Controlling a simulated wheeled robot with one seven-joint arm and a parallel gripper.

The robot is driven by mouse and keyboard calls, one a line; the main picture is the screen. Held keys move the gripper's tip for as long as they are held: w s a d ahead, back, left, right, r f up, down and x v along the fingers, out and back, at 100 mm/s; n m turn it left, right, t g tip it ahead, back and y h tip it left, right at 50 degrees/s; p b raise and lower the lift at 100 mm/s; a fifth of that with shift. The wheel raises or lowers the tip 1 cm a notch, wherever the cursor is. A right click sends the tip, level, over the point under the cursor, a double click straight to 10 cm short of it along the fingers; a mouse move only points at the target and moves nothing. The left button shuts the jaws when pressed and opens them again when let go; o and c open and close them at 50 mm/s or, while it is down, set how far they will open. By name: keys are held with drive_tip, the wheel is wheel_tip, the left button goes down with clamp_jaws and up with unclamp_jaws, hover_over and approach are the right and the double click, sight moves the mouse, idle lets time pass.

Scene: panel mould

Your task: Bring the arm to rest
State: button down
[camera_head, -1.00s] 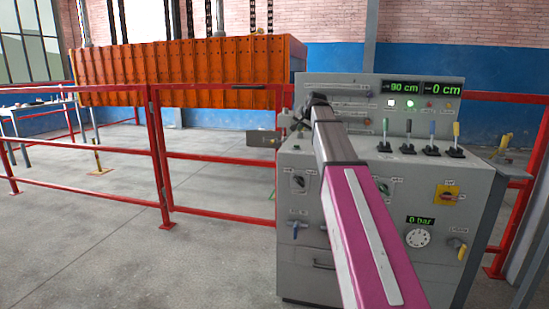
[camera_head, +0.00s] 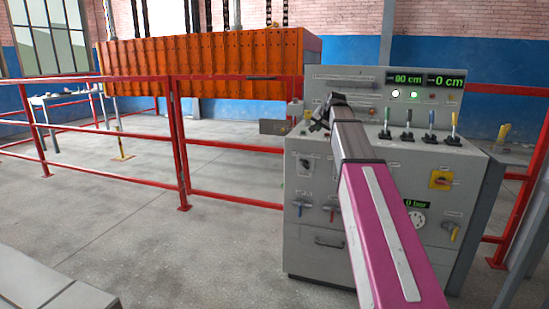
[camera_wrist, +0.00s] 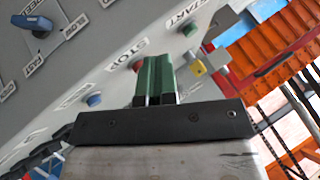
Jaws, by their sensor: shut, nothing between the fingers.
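My gripper shows in the wrist view (camera_wrist: 155,65) as two green fingers pressed together, with nothing between them. Behind the fingertips is the grey face of the control console, with STOP and START labels and a red button (camera_wrist: 137,66); whether they touch it I cannot tell. In the head view my pink and grey arm reaches forward over the grey console (camera_head: 310,245), and its dark wrist end (camera_head: 338,101) is in front of the upper panel. The fingers are too small to make out there.
The console has several coloured levers (camera_head: 431,125), green displays (camera_head: 444,81) and a yellow-red switch (camera_head: 441,179). Red railings (camera_head: 180,150) run left of it. An orange panel mould (camera_head: 200,65) stands behind. A pale block (camera_head: 60,290) is at lower left. Open floor lies between.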

drive_tip(key=s+f+n+g, duration=0.1)
drive_tip(key=s+f, duration=0.4)
drive_tip(key=f, duration=0.4)
drive_tip(key=s+f+g+h, duration=0.1)
drive_tip(key=s+f+g, duration=0.1)
drive_tip(key=s+f, duration=0.5)
drive_tip(key=s+f+n+g, duration=0.1)
drive_tip(key=s+f, duration=0.2)
drive_tip(key=f, duration=0.8)
drive_tip(key=s+f+n+g+h, duration=0.1)
drive_tip(key=s+f+n+g, duration=0.2)
drive_tip(key=s+f, duration=1.5)
drive_tip(key=s+g, duration=0.1)
drive_tip(key=s, duration=0.2)
drive_tip(key=shift+s+a+f+h, duration=0.15)
drive_tip(key=shift+a+f+h, duration=0.1)
drive_tip(key=shift+f+h, duration=0.15)
drive_tip(key=shift+a, duration=0.1)
